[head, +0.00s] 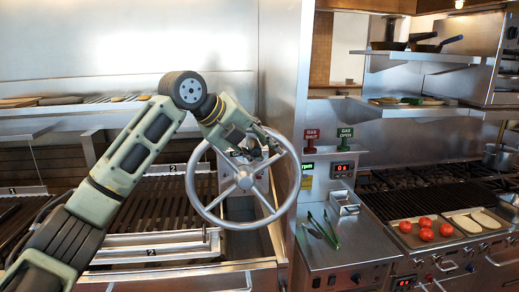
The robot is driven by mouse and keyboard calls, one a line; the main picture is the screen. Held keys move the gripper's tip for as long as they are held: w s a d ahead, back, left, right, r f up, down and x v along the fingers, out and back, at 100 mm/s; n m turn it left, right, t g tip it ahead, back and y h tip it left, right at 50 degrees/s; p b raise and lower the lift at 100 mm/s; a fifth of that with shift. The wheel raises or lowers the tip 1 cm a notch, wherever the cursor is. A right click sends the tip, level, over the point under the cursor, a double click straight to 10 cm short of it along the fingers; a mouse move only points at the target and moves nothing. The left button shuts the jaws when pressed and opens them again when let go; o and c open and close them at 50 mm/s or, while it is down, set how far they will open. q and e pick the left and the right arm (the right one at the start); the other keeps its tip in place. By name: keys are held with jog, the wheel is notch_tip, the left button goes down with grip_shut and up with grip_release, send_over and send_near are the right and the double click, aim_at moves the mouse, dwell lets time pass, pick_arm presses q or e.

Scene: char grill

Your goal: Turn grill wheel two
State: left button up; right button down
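A large metal grill wheel (223,217) with several spokes and a round hub stands upright at the centre of the head view, in front of the char grill (160,205). Plates marked "2" show on the grill beside and below the wheel. My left gripper (268,150) is at the wheel's upper right, overlapping the rim and the space behind it. Its fingers are small and dark, and I cannot tell whether they are closed on the rim. My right gripper is not in the view.
A steel counter (350,255) with green tongs (324,230) stands right of the wheel. Red and green gas signs (345,133) rise behind it. Further right, a griddle holds several tomatoes (426,234). A metal partition (284,80) stands behind the wheel's right side.

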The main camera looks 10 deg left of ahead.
pick_arm(q)
jog(key=shift+r, duration=0.35)
